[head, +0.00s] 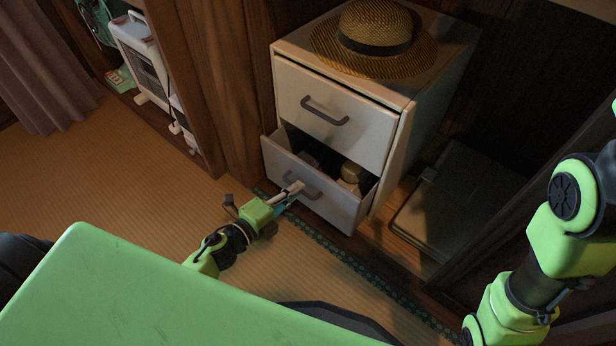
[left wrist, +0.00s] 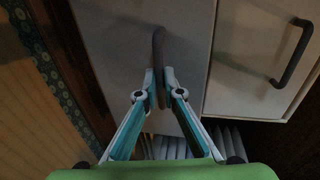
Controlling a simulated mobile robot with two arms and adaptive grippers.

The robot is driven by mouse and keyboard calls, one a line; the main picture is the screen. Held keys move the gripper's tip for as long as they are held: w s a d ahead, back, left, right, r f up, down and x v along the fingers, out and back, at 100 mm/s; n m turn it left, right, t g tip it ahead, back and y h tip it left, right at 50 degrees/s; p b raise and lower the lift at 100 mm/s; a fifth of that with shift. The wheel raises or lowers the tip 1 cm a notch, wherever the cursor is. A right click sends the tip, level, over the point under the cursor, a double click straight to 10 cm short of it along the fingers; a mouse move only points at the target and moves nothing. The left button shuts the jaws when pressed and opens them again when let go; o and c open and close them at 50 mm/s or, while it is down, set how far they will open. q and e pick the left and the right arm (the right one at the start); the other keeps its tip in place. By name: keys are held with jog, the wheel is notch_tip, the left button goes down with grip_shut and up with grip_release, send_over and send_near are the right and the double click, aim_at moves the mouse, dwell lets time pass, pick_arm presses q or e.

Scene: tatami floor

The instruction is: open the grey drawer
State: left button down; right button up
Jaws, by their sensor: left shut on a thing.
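A pale grey cabinet (head: 417,128) with two drawers stands in the alcove. Its lower drawer (head: 338,210) is partly pulled out, and things inside show over its front. The upper drawer (head: 330,112) is closed. My left gripper (head: 296,189) is at the front of the lower drawer, shut on its dark grey handle (left wrist: 158,42). In the left wrist view the fingertips of this gripper (left wrist: 160,85) close on the handle from both sides. My right arm is at the right of the head view, but its gripper is out of view.
A straw hat (head: 375,38) lies on the cabinet. A dark flat case (head: 448,205) lies to its right. A wooden post (head: 238,90) is close on its left, with a white appliance (head: 140,60) beyond. The tatami (head: 120,165) in front is clear.

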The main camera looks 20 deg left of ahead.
pick_arm(q)
jog(key=f+p+v, duration=0.1)
jog(key=f+v, duration=0.2)
jog(key=v, duration=1.2)
jog(key=shift+s, duration=0.35)
jog(key=shift+f, duration=0.1)
jog(key=c, duration=2.2)
grip_release()
jog(key=v, duration=1.2)
